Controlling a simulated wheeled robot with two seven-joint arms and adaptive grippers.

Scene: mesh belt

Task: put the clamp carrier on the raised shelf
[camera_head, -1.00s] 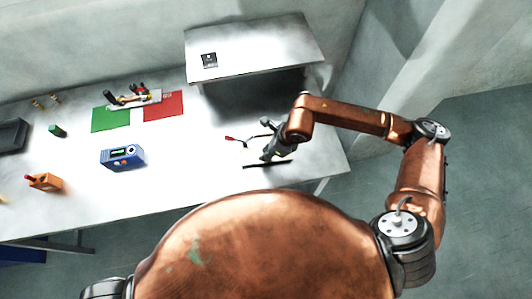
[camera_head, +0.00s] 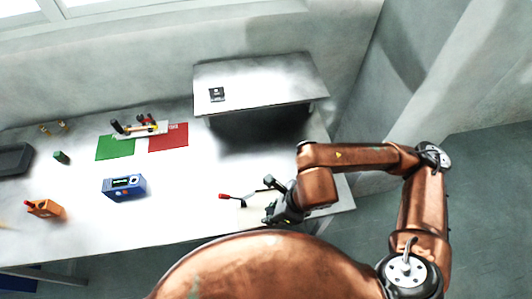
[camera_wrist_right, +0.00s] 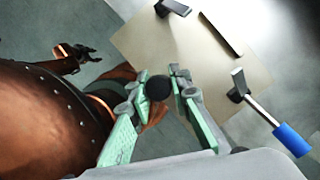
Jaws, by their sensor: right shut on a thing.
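The clamp carrier is a pale beige plate (camera_head: 254,213) with black clamps and a red-tipped lever (camera_head: 223,196), near the table's front right. In the right wrist view the plate (camera_wrist_right: 145,45) carries black clamp parts, a dark strip and a blue-handled lever (camera_wrist_right: 290,138). My right gripper (camera_head: 275,200) is at the plate's right side. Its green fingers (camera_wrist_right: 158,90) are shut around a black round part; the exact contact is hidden. The raised shelf (camera_head: 270,72) stands behind, at the table's back right. What seems to be my left gripper (camera_wrist_right: 82,52) shows small in the wrist view.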

